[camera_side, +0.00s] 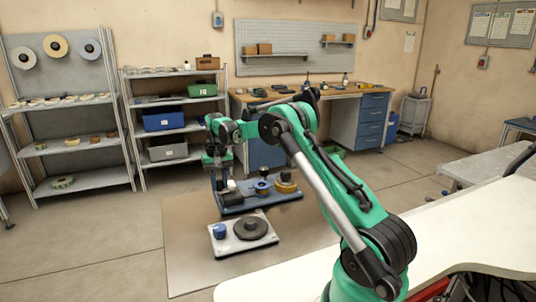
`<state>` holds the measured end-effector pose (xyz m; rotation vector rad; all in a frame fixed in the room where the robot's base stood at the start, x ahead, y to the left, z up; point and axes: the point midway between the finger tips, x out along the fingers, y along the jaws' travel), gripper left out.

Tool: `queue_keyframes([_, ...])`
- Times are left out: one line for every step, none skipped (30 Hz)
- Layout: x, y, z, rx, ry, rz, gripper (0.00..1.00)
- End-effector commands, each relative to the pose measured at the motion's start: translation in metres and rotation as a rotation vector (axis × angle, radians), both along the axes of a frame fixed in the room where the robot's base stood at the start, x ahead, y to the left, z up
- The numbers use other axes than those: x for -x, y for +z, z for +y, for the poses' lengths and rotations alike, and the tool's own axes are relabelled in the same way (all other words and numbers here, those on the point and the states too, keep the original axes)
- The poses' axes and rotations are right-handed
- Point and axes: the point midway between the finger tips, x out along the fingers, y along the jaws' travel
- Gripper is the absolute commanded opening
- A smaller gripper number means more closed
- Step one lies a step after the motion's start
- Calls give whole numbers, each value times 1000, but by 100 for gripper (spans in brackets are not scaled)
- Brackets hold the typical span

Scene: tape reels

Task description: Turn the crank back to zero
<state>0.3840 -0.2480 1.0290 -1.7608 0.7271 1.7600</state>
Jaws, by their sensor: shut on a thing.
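My gripper (224,180) points down at the left end of a blue winding stand (240,209) on the floor mat. It is shut on a small part there, which looks like the crank handle. The crank is mostly hidden by the gripper and too small to make out, so its angle cannot be told. A small white part shows just beside the fingers. A blue reel (262,188) sits in the middle of the stand, and a yellow-brown reel (286,183) sits at its right end.
In front of the stand, a white plate (230,247) holds a black disc (250,227) and a blue knob (218,231). The mat (190,270) is bare around them. A white table (440,235) is at the right. Shelves (165,128) and a workbench (345,97) stand behind.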

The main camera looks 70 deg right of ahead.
Motion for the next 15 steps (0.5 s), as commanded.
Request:
queue_keyframes([3,1,1,1,-1,1,0])
queue_keyframes([5,1,2,1,-2,1,0])
queue_keyframes([7,0,3,1,-2,1,0])
queue_keyframes([8,1,4,1,-2,1,0])
queue_keyframes([9,1,4,1,-2,1,0])
queue_keyframes([9,0,5,1,-2,1,0])
queue_keyframes([9,0,5,1,-2,1,0])
queue_keyframes([9,0,5,1,-2,1,0])
queue_keyframes([9,0,4,1,-2,1,0])
queue_keyframes([9,0,4,1,-2,1,0])
queue_keyframes([9,0,4,1,-2,1,0])
queue_keyframes([9,0,4,1,-2,1,0])
queue_keyframes([9,0,4,1,-2,1,0])
queue_keyframes([10,0,4,1,-2,1,0])
queue_keyframes([11,0,5,1,-2,1,0])
